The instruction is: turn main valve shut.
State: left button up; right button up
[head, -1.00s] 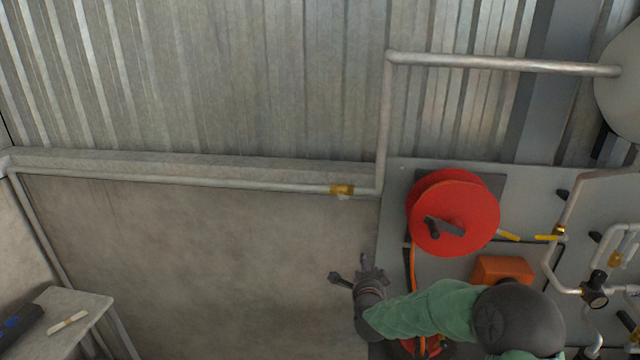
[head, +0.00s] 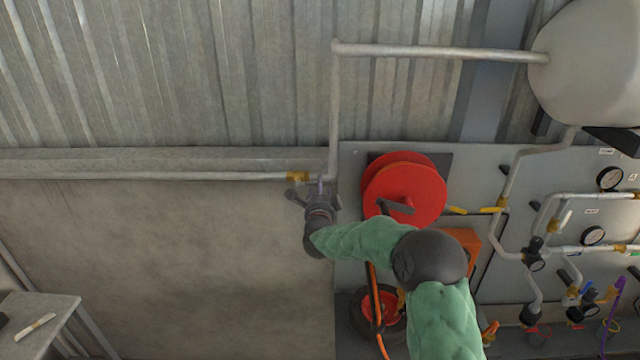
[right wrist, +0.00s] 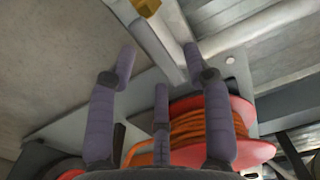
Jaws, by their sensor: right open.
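A brass valve body (head: 298,176) sits on the grey horizontal pipe, just left of its upright bend. It also shows at the top edge of the right wrist view (right wrist: 147,6). My right gripper (head: 309,188) is just below and right of this brass body; any lever there is hidden. In the right wrist view my right gripper (right wrist: 158,62) has its fingers spread with nothing between them, and the pipe passes behind. Whether it touches the pipe I cannot tell. Another valve with a yellow handle (head: 458,210) is on the panel at right. No label marks the main valve. My left gripper is out of view.
A red hose reel (head: 408,190) with orange hose stands close right of my gripper. The panel (head: 352,240) behind carries pipes, gauges (head: 609,178) and an orange box (head: 461,243). A pale tank (head: 590,65) is at upper right. The wall to the left is clear.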

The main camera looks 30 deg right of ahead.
jog(key=shift+x, duration=1.3)
grip_shut()
